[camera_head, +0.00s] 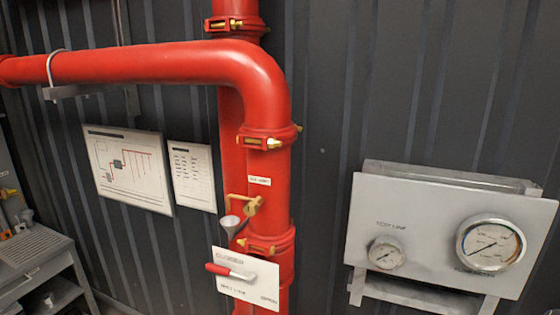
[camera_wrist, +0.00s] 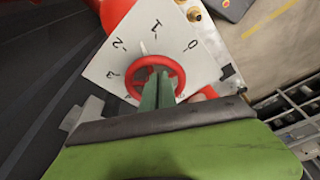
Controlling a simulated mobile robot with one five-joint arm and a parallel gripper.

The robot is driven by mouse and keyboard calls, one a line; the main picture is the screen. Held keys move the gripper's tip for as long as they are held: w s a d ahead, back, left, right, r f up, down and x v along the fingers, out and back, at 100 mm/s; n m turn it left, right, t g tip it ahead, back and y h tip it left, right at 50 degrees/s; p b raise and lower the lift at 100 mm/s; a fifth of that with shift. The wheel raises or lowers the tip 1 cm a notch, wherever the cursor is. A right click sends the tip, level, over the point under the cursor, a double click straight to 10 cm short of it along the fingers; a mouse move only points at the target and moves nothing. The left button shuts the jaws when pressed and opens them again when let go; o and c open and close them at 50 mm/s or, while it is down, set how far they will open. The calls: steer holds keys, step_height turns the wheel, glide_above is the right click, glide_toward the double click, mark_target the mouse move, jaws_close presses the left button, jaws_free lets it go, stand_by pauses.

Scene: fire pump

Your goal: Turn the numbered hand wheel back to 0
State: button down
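The red hand wheel (camera_wrist: 172,68) is in the wrist view, in front of a white plate (camera_wrist: 205,70) marked 0, 1, 2 and 3. A pale pointer (camera_wrist: 144,47) at the wheel's upper left lies between the 1 and the 2. My gripper (camera_wrist: 160,82) has green fingers close together, overlapping the lower middle of the wheel in the picture. They hide part of the wheel and its hub. I cannot tell whether they touch or grip it. The numbered wheel and my gripper do not show in the head view.
In the head view, a red-handled lever (camera_head: 231,272) sits on a white plate (camera_head: 262,289) by the red pipe (camera_head: 262,100). A gauge panel (camera_head: 430,225) stands at right. A metal cart or bench (camera_head: 35,250) is at left. Open floor (camera_wrist: 268,42) shows at the wrist view's upper right.

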steer(key=shift+s, duration=0.35)
step_height(320, 180, up, 6)
steer(key=p, duration=0.6)
